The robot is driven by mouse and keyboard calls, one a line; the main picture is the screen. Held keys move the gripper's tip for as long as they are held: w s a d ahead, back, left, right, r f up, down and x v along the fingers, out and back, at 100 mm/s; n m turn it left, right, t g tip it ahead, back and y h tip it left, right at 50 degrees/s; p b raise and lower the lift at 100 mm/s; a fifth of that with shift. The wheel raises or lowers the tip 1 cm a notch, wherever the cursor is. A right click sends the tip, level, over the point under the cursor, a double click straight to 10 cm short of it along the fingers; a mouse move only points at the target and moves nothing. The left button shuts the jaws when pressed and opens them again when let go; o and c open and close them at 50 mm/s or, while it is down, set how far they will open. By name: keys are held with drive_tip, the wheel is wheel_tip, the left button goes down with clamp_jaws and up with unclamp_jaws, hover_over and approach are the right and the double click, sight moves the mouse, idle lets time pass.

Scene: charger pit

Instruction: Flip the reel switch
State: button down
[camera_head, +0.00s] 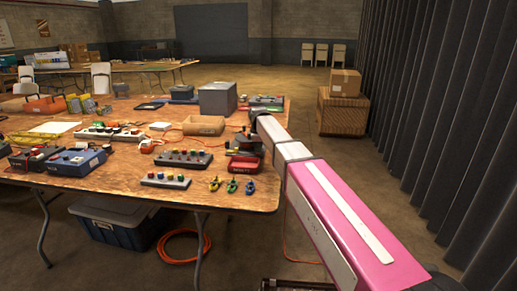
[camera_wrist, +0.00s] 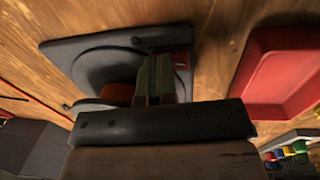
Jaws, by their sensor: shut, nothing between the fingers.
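In the wrist view, a dark grey device with a round disc (camera_wrist: 98,68) on a flat base lies on the wooden table; it looks like the reel. An orange-red part (camera_wrist: 118,95) shows beside the fingers, and a dark red patch shows at the base's right side. I cannot tell which part is the switch. My gripper (camera_wrist: 153,78) is shut and empty, its greenish fingers over the device, covering part of it. I cannot tell whether they touch it. In the head view, my gripper (camera_head: 244,142) is small and dark at the table's right side.
A red tray (camera_wrist: 285,70) lies right of the device; it also shows in the head view (camera_head: 243,165). Boxes with coloured buttons (camera_head: 184,159), small coloured clips (camera_head: 232,186), a cardboard tray (camera_head: 204,125) and a grey bin (camera_head: 218,98) stand on the table (camera_head: 130,182). Curtains hang at right.

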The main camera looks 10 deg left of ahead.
sight(258, 154)
drive_tip(key=shift+s+f, duration=0.1)
drive_tip(key=shift+f, duration=0.35)
drive_tip(key=shift+s, duration=0.85)
drive_tip(key=shift+r, duration=0.55)
wheel_tip(258, 154, up, 14)
drive_tip(key=shift+s+f, duration=0.2)
drive_tip(key=shift+s, duration=0.05)
